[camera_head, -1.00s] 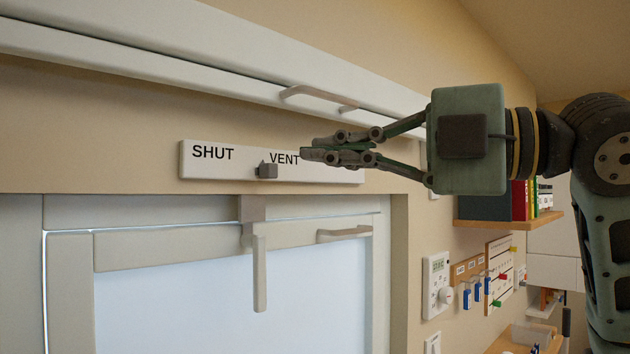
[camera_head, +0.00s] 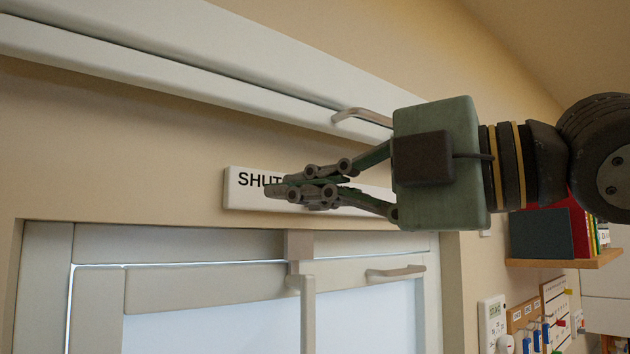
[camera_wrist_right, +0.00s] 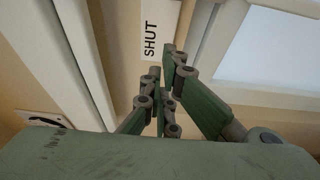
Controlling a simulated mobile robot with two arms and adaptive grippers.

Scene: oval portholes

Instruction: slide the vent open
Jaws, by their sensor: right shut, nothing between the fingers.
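The vent plate (camera_head: 238,202) is a long white strip on the wall above the window. Its SHUT end shows, while my right gripper covers the VENT lettering and part of SHUT. My right gripper (camera_head: 268,190) is shut and empty, its fingers pointing left across the front of the plate. The plate's small grey slider knob is hidden behind the fingers, or cannot be told apart from them. In the right wrist view the plate (camera_wrist_right: 166,14) with SHUT lies just beyond the closed fingertips (camera_wrist_right: 170,55). I cannot tell whether the fingers touch the plate. My left gripper is not in view.
A white rail with a handle (camera_head: 362,115) runs above the plate. The window frame (camera_head: 190,290) with its vertical handle (camera_head: 307,315) and a side handle (camera_head: 395,272) lies below. A shelf of books (camera_head: 565,262) and a wall thermostat (camera_head: 492,320) are at right.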

